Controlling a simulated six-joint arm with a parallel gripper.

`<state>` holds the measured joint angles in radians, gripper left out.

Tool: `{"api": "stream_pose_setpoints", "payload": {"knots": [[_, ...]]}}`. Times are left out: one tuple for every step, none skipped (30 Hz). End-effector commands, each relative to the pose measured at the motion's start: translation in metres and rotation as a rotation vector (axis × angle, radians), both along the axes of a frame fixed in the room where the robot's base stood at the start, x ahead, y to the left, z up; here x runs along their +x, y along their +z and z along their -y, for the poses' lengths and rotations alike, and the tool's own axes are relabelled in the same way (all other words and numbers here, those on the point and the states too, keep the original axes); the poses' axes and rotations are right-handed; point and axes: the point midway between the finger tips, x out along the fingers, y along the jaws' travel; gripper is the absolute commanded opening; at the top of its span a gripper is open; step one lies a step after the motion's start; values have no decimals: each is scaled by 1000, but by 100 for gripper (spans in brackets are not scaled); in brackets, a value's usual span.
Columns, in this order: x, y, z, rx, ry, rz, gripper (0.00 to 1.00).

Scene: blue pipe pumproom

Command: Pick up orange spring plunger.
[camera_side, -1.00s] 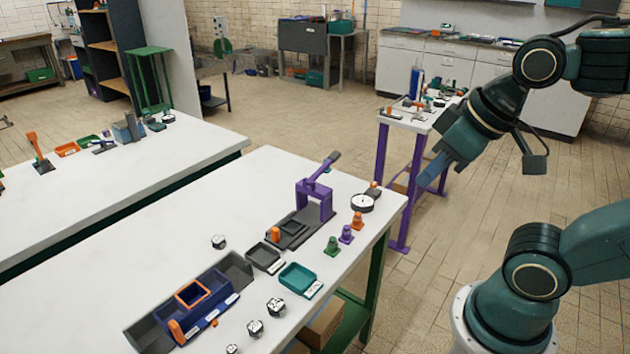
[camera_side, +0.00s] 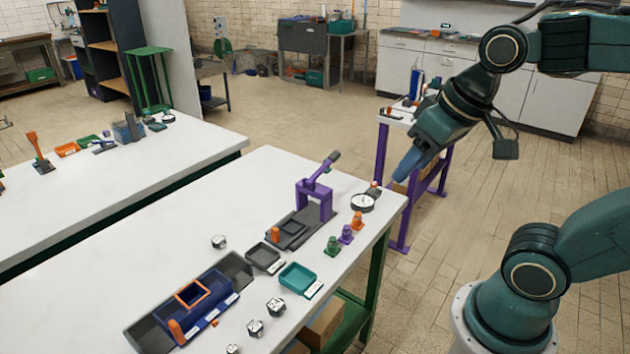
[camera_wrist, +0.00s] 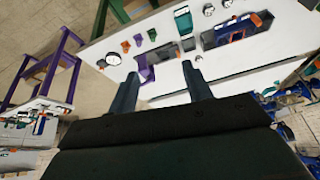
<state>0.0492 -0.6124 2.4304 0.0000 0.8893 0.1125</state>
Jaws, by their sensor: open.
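The orange spring plunger (camera_side: 357,221) stands upright on the white table near its right edge, in a row with a purple plunger (camera_side: 345,234) and a green plunger (camera_side: 332,246). In the wrist view the orange plunger (camera_wrist: 125,46) is small, above and left of the fingers. My gripper (camera_side: 402,172) is open and empty, in the air beyond the table's right corner, above and to the right of the plunger. In the wrist view both fingers of my gripper (camera_wrist: 160,72) show apart with nothing held between them.
A purple lever press (camera_side: 314,200) stands left of the plungers, and a round dial gauge (camera_side: 362,203) lies behind them. A teal tray (camera_side: 300,280), a dark tray (camera_side: 263,257) and a blue bin (camera_side: 205,305) are nearer the front. A purple-legged stand (camera_side: 383,165) is behind my gripper.

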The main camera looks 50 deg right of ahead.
Motion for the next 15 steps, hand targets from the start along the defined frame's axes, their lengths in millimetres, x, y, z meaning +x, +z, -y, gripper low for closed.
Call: {"api": "stream_pose_setpoints", "payload": {"knots": [[9,-1,4,12,-39,-17,50],[13,-1,6,19,-62,-26,50],[20,-2,9,30,-95,-37,50],[25,-2,11,37,-119,-46,50],[29,-3,13,45,-145,-55,50],[36,-4,17,56,-179,-65,50],[41,-6,19,63,-202,-74,50],[46,-7,22,70,-227,-81,50],[52,-9,25,80,-261,-92,50],[57,-11,28,87,-286,-102,50],[62,-12,31,94,-312,-109,50],[68,-15,35,103,-345,-120,50],[73,-17,38,110,-370,-128,50],[77,-19,41,117,-395,-136,50],[83,-23,45,126,-430,-147,50]]}}
